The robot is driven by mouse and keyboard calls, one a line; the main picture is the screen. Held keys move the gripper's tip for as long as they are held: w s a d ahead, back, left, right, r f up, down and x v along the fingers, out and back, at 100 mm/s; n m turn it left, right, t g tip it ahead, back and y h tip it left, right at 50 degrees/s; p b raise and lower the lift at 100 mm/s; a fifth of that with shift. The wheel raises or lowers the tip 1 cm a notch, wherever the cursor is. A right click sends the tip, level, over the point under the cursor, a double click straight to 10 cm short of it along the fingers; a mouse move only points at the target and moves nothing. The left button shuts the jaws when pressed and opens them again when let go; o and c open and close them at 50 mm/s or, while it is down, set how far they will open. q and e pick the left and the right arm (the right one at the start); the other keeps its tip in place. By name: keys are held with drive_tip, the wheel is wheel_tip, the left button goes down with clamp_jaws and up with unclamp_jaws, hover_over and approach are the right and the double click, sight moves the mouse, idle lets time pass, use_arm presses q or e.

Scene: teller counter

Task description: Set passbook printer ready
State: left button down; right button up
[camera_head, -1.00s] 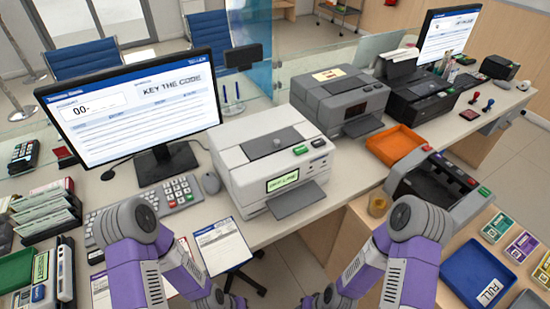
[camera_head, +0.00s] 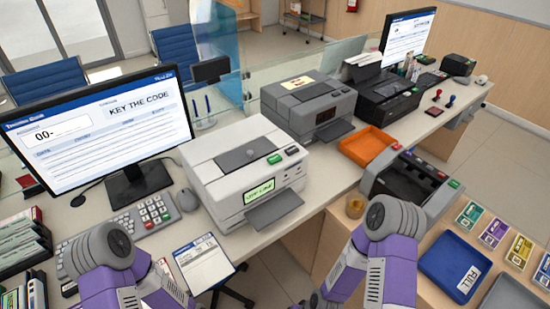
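The passbook printer appears to be the white printer (camera_head: 235,160) in the middle of the counter. It has a grey lid panel on top, a grey tray (camera_head: 274,210) at its front, and a green and a dark button (camera_head: 284,154). Its lit green display (camera_head: 258,192) seems to read "OFF LINE". The monitor (camera_head: 100,125) to its left shows "KEY THE CODE" and an entry box reading "00-". The keyboard (camera_head: 125,230) lies below the monitor. Both my arms reach in at the bottom edge, short of the printer.
A mouse (camera_head: 187,199) lies between keyboard and printer. A paper form (camera_head: 203,265) lies at the counter's front. A grey machine (camera_head: 308,105), an orange tray (camera_head: 368,146) and a dark-slotted device (camera_head: 410,180) stand to the right. A blue tray marked "FULL" (camera_head: 455,267) is lower right.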

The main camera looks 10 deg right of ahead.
clamp_jaws()
idle(1.5)
